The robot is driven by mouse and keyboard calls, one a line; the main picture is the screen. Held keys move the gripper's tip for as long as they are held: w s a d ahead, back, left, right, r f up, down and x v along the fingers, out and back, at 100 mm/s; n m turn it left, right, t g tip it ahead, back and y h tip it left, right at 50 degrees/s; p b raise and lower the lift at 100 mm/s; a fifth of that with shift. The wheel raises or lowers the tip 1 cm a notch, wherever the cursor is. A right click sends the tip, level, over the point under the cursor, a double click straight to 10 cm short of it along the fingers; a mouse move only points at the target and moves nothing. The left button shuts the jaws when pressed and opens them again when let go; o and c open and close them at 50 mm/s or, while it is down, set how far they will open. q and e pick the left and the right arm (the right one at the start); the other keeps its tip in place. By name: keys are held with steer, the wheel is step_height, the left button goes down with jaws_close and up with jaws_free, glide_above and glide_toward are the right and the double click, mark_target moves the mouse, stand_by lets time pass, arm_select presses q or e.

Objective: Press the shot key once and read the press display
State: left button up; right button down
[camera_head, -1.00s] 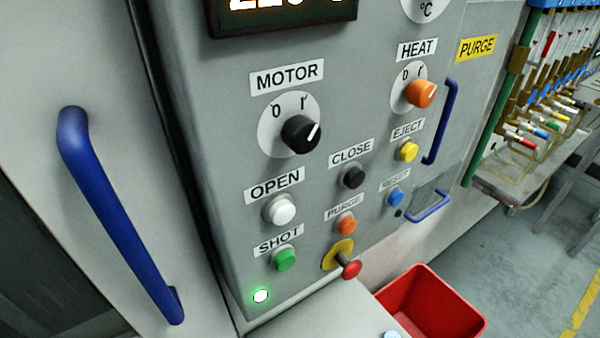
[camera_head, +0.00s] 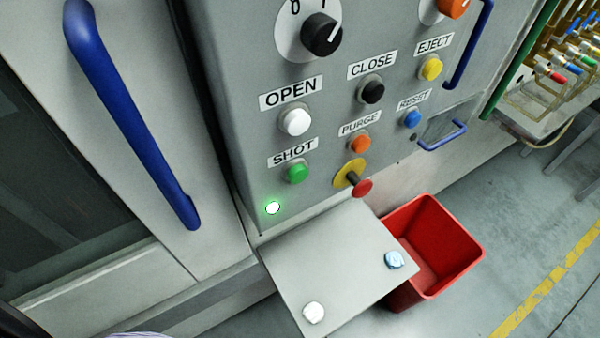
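The green shot key (camera_head: 297,173) sits on the grey press panel, just below its SHOT label (camera_head: 293,152). Nothing touches or covers it. A small green lamp (camera_head: 273,208) glows at lower left of the key. The press display is out of view above the picture. Neither my left nor my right gripper shows.
Close by are the white OPEN key (camera_head: 294,121), orange PURGE key (camera_head: 360,143) and a red mushroom button (camera_head: 362,187). A grey shelf (camera_head: 335,265) juts out below, bearing a white piece (camera_head: 314,312) and a pale blue piece (camera_head: 394,260). A red bin (camera_head: 462,262) stands right.

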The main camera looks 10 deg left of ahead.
arm_select(q)
jaws_close()
stand_by(1.4)
